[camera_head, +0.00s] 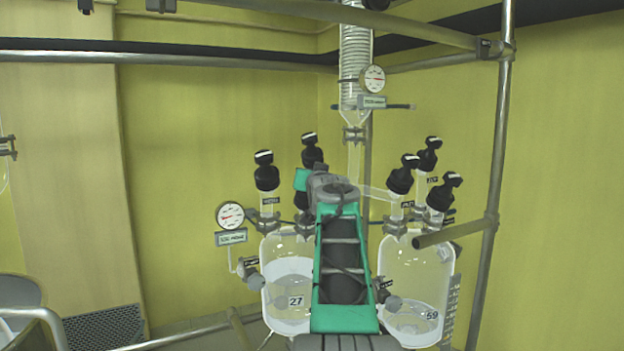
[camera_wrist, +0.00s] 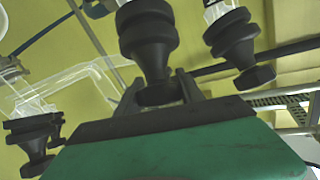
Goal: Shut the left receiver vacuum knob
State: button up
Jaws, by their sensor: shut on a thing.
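The left receiver (camera_head: 287,295) is a glass vessel marked 27, partly filled with pale liquid. A black knob (camera_head: 266,172) stands upright at its upper left. Another black knob (camera_head: 312,152) rises just above the green end of my arm. In the wrist view, my gripper (camera_wrist: 157,93) is shut on the narrow end of a black knob (camera_wrist: 148,35). The fingertips and grip are mostly hidden by my arm in the head view. The small labels are unreadable, so I cannot confirm which knob is the vacuum one.
The right receiver (camera_head: 413,290), marked 59, carries several black knobs close to my arm. A pressure gauge (camera_head: 230,216) stands left of the left receiver. A glass coil column (camera_head: 355,55) rises behind. A metal frame post (camera_head: 494,170) stands at right. In the wrist view, another knob (camera_wrist: 232,38) is close by.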

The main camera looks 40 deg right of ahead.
dwell(0.3)
jog(key=o, duration=1.4)
jog(key=b+v, duration=0.3)
jog(key=v, duration=0.4)
jog(key=shift+s+a, duration=0.25)
jog(key=shift+s, duration=0.05)
